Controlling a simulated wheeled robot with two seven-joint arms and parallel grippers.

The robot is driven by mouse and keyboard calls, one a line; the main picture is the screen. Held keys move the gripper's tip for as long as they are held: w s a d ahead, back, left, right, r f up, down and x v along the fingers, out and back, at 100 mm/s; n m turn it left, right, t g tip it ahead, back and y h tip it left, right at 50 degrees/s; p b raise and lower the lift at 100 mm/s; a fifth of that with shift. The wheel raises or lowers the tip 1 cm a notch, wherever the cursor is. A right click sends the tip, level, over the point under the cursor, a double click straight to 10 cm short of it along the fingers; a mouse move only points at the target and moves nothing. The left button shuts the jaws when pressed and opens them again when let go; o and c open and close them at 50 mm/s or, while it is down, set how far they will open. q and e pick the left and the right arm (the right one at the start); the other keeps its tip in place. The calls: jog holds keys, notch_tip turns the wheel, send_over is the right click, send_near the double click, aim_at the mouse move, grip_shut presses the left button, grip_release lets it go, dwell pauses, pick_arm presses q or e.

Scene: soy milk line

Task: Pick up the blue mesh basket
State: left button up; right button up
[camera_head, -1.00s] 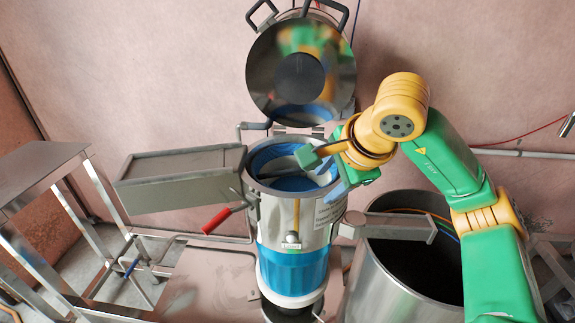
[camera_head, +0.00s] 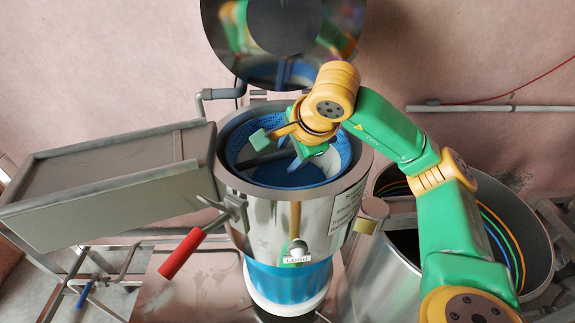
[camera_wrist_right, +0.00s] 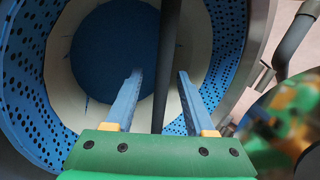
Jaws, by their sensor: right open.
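The blue mesh basket (camera_head: 343,152) sits inside the open steel drum (camera_head: 290,212) of the machine. Its perforated wall also shows in the right wrist view (camera_wrist_right: 28,75), with a pale ring and a dark blue disc at the bottom. A dark bar (camera_wrist_right: 168,60) crosses the basket's opening. My right gripper (camera_head: 282,158) is over the basket's mouth, pointing down into it. In the wrist view its two blue fingers (camera_wrist_right: 158,82) are apart, one on each side of the bar, with nothing visibly clamped. My left gripper is not in view.
The round polished lid (camera_head: 283,40) stands raised behind the drum. A grey metal trough (camera_head: 110,185) adjoins the drum at left, above a red-handled lever (camera_head: 182,252). A large steel bin (camera_head: 520,235) with coloured hoses stands at right, close to my right arm.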

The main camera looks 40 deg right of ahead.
aim_at(268, 170)
jog(key=x, duration=0.3)
jog(key=shift+d+r, duration=0.1)
jog(key=shift+s, duration=0.1)
grip_shut()
dwell(1.1)
